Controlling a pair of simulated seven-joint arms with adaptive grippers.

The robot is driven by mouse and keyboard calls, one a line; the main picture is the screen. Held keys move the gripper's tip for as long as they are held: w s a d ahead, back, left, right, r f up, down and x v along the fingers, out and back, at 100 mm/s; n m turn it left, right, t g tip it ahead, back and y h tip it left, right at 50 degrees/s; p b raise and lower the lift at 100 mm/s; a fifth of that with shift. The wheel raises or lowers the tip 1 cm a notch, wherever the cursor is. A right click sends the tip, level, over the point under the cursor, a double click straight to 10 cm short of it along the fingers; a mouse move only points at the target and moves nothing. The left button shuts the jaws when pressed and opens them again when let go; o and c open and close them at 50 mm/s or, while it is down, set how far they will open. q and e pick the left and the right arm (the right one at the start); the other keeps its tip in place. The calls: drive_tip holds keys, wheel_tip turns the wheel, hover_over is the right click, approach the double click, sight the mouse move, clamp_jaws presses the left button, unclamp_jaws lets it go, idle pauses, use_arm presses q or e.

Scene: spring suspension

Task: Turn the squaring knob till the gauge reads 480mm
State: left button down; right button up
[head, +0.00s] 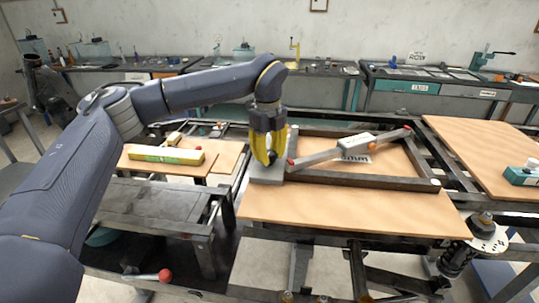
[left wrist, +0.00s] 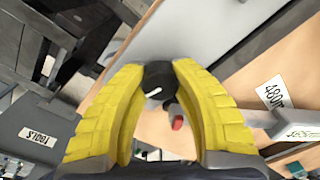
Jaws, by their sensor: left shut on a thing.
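The squaring knob (left wrist: 158,80) is black with a white pointer mark and sits between my left gripper's yellow fingers in the left wrist view. My left gripper (head: 268,156) points down over the grey block (head: 266,174) at the frame's left corner. In the left wrist view, the left gripper (left wrist: 157,68) is shut on the knob with a fingertip on each side. The gauge (head: 355,143) is a white box on a grey bar with red ends, lying diagonally across the frame. Its reading is too small to tell. My right gripper is not in view.
A dark metal frame (head: 365,179) lies on a wooden board (head: 350,211). A card marked 480mm (left wrist: 274,93) lies beside the gauge bar. A red-ended lever (head: 164,275) is low at left.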

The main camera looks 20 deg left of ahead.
sight(270, 152)
use_arm(q)
drive_tip(key=m, duration=0.5)
drive_tip(key=shift+w+a+m, duration=0.1)
drive_tip(key=shift+a+m, duration=0.05)
drive_tip(key=shift+m, duration=0.15)
drive_tip(key=m, duration=1.2)
drive_tip(key=shift+m+g, duration=0.3)
drive_tip(key=m, duration=0.5)
drive_tip(key=shift+d+m, duration=0.2)
drive_tip(key=shift+m, duration=0.1)
drive_tip(key=c, duration=0.9)
unclamp_jaws()
wheel_tip(270, 152, up, 12)
drive_tip(key=shift+w, duration=0.15)
